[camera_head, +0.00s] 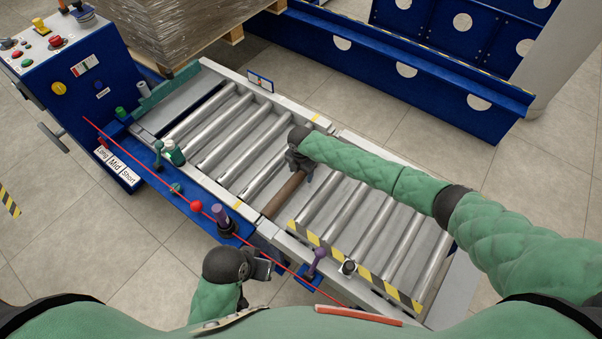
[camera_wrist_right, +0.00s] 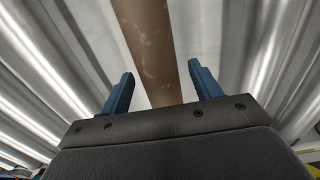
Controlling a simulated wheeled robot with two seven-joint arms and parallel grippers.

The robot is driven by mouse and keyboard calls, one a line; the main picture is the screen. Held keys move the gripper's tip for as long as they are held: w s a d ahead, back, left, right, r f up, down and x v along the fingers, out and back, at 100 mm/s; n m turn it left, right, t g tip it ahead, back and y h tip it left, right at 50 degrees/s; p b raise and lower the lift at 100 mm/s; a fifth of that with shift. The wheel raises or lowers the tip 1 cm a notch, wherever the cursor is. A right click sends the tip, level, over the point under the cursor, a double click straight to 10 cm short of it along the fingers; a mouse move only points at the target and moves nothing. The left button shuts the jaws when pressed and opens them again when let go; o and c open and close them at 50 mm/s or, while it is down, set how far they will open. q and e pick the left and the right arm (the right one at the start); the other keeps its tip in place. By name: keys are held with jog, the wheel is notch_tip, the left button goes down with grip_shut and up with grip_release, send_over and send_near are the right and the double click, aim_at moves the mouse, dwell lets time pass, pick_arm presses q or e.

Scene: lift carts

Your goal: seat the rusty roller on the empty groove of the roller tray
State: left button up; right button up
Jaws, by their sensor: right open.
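The rusty roller (camera_head: 284,196) is a brown bar lying across the roller tray (camera_head: 232,204), in line between the steel rollers. In the right wrist view the rusty roller (camera_wrist_right: 151,45) runs between my open right gripper's (camera_wrist_right: 158,88) two blue fingers, with a gap on each side. In the head view my right gripper (camera_head: 300,170) is over the far part of the rusty roller and hides its far end. My left gripper (camera_head: 262,270) is low in front of the tray's near rail, apart from the roller; its finger opening is unclear.
Steel rollers (camera_head: 226,123) lie on both sides of the rusty one. A purple-handled post (camera_head: 218,215) and a purple lever (camera_head: 317,256) stand along the near rail. A blue control box (camera_head: 70,75) is at left, a wrapped pallet load (camera_head: 180,25) behind, and a blue frame (camera_head: 400,75) beyond.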

grip_shut()
dwell(0.3)
jog(key=shift+r, duration=0.15)
